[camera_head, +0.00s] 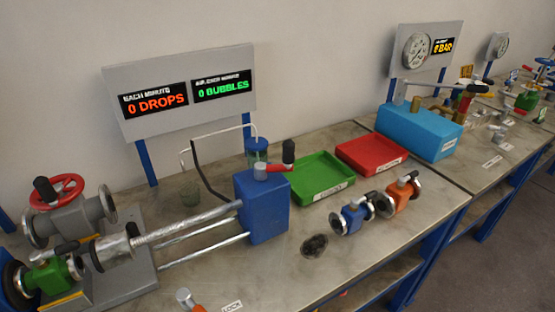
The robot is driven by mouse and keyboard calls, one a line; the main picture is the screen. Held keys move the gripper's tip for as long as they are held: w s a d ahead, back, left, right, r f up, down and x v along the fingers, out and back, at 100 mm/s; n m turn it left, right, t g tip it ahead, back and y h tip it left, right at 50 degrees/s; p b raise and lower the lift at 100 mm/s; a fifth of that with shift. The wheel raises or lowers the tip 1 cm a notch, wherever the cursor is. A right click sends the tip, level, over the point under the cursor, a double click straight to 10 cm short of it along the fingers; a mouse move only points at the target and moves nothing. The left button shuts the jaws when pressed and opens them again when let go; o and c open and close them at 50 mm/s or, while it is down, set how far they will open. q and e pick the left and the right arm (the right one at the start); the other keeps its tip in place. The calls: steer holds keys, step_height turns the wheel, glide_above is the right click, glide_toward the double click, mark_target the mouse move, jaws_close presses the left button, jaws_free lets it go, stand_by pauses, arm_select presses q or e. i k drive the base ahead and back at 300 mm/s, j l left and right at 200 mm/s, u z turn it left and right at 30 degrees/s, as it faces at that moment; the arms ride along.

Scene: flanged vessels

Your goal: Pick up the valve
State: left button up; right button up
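Several flanged valves are in the head view; which one the task means cannot be told. A small blue valve (352,217) with silver flanges and a black handle lies on the bench right of centre. An orange valve (401,196) lies right beside it, their flanges close together. A green valve (52,276) sits at the lower left, at the test rig. A grey valve (72,218) with a red handwheel stands behind the green one. An orange part (198,308) is cut off by the bottom edge. Neither of my grippers is in view.
A blue block (262,207) with metal rods stands mid-bench. Behind the small valves are a green tray (321,194) and a red tray (371,163). A dark round piece (315,246) lies in front. A second bench holds a light-blue box (418,130). The front right bench top is clear.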

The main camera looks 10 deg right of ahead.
mark_target(54, 276)
steer(key=u, duration=1.4)
steer(key=k+l, duration=0.1)
steer(key=l, duration=0.2)
steer(key=k+l, duration=0.1)
steer(key=l, duration=0.2)
steer(key=k+l, duration=0.1)
steer(key=l, duration=0.2)
